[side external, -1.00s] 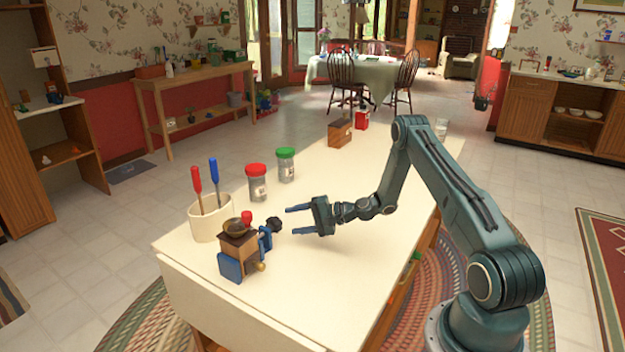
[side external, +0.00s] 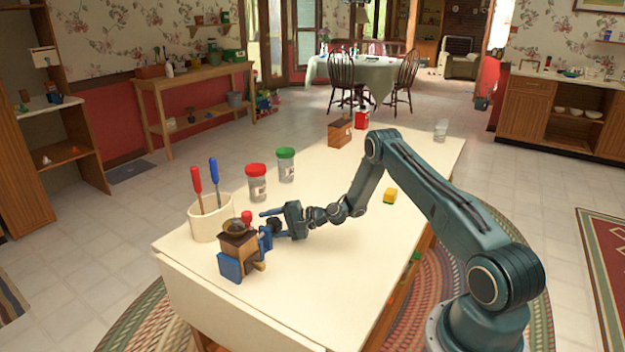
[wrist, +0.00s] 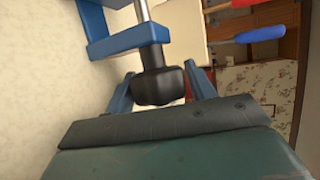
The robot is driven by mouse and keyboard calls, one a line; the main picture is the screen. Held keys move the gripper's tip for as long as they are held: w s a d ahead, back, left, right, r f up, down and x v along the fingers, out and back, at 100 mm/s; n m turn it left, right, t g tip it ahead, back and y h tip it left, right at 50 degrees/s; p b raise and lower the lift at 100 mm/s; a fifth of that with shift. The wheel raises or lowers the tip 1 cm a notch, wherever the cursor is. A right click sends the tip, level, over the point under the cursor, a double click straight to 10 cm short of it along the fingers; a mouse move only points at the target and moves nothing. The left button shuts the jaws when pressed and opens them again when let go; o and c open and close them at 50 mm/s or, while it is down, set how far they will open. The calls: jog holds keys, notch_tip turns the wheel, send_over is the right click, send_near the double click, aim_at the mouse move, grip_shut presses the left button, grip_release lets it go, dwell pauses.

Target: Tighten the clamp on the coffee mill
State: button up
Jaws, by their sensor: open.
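The coffee mill (side external: 238,250) stands near the table's left end, a brown wooden body with a dark top and a red knob (side external: 247,217). A blue clamp (side external: 265,238) is on its right side. The clamp's black knob (side external: 274,225) points toward my gripper (side external: 270,224). In the wrist view the black knob (wrist: 160,85), on a metal screw through the blue clamp frame (wrist: 125,40), sits between the two blue fingers of my gripper (wrist: 160,90). The fingers are open, with a gap visible on the right side; contact on the left is unclear.
A cream crock (side external: 210,222) holding a red-handled and a blue-handled tool stands behind the mill. Jars with a red lid (side external: 257,183) and a green lid (side external: 286,165) stand farther back. The table's front middle is clear.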

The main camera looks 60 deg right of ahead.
jog(key=c, duration=0.7)
jog(key=shift+g, duration=0.4)
jog(key=shift+m+g+h, duration=0.4)
jog(key=shift+m+g, duration=0.1)
jog(key=shift+g, duration=0.7)
jog(key=shift+s+f+m+g, duration=0.15)
jog(key=shift+m+g, duration=0.1)
jog(key=shift+g, duration=0.7)
jog(key=shift+s+f+m+g, duration=0.1)
jog(key=shift+m+g, duration=0.15)
jog(key=shift+g, duration=0.7)
jog(key=shift+d, duration=0.1)
jog(key=o, duration=0.7)
